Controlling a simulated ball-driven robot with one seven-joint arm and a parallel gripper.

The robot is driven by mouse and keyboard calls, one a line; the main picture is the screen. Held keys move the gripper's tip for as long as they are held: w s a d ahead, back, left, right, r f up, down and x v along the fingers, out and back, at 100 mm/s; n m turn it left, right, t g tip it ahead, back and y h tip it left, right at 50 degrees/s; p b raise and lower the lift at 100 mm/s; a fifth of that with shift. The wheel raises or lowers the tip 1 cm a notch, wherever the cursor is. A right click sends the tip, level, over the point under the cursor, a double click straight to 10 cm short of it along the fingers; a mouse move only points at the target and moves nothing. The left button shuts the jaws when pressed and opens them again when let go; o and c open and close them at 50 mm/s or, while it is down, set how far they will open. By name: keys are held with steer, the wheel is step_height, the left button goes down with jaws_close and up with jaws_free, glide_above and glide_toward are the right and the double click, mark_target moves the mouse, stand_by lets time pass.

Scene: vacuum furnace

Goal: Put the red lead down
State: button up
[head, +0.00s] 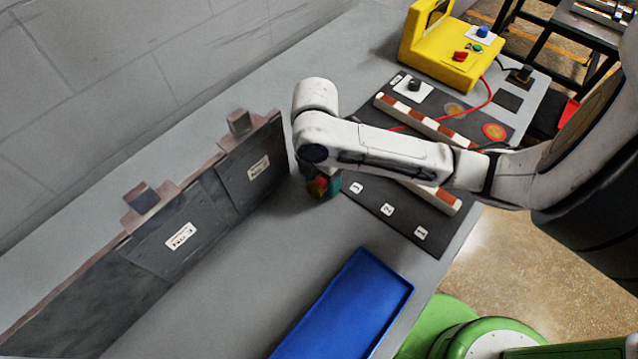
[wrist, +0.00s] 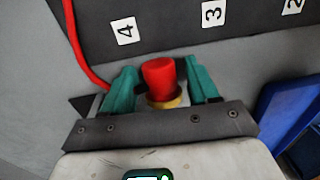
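The red lead's plug (wrist: 160,78) is a red cylinder with a yellow ring at its base. It sits between the green fingers of my gripper (wrist: 162,88), which appear closed on its sides. Its red cable (wrist: 78,45) runs up the left of the wrist view. In the head view my gripper (head: 323,187) points down over the grey bench, just left of the numbered dark mat (head: 425,238). A bit of the red plug (head: 320,184) shows there. The red cable (head: 484,104) runs from the yellow box and passes behind my arm. Gripper height above the bench is unclear.
The yellow box (head: 432,50) stands at the back right. A striped bar (head: 428,118) crosses the mat, partly behind my arm. The blue tray (head: 350,305) is in front. Dark panels (head: 190,245) stand at left. Bare bench (head: 250,285) lies between panels and tray.

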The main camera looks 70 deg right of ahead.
jaws_close()
stand_by(0.3)
steer(key=shift+r, duration=0.1)
